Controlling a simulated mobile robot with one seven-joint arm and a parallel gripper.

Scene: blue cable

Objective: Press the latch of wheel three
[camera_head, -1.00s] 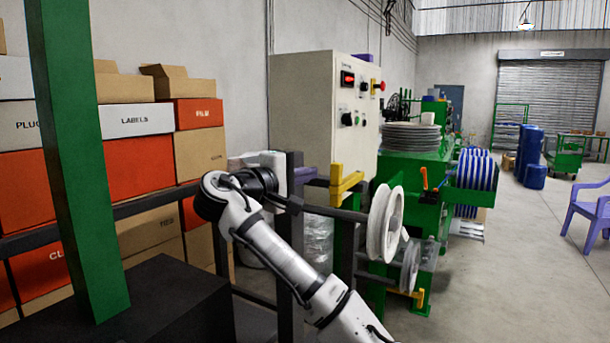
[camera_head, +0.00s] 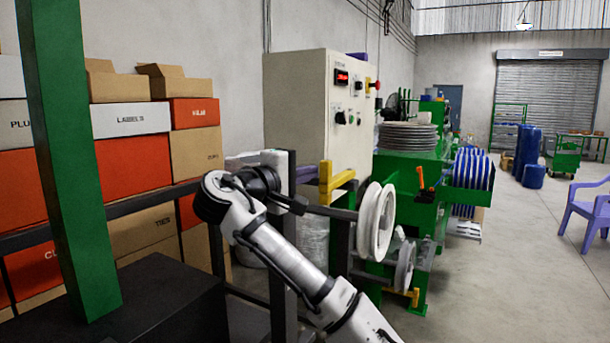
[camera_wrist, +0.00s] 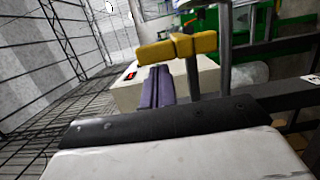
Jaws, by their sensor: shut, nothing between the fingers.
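A white wheel (camera_head: 365,222) sits on a dark horizontal bar right of centre in the head view. A smaller grey wheel (camera_head: 405,265) is lower and to its right. No number marks wheel three.
A dark frame with upright posts (camera_head: 341,250) stands close around my arm. A cream control cabinet (camera_head: 318,110) is behind it. A green machine (camera_head: 410,185) stands to the right, and stacked boxes (camera_head: 130,165) at left. Open floor (camera_head: 520,270) lies at right.

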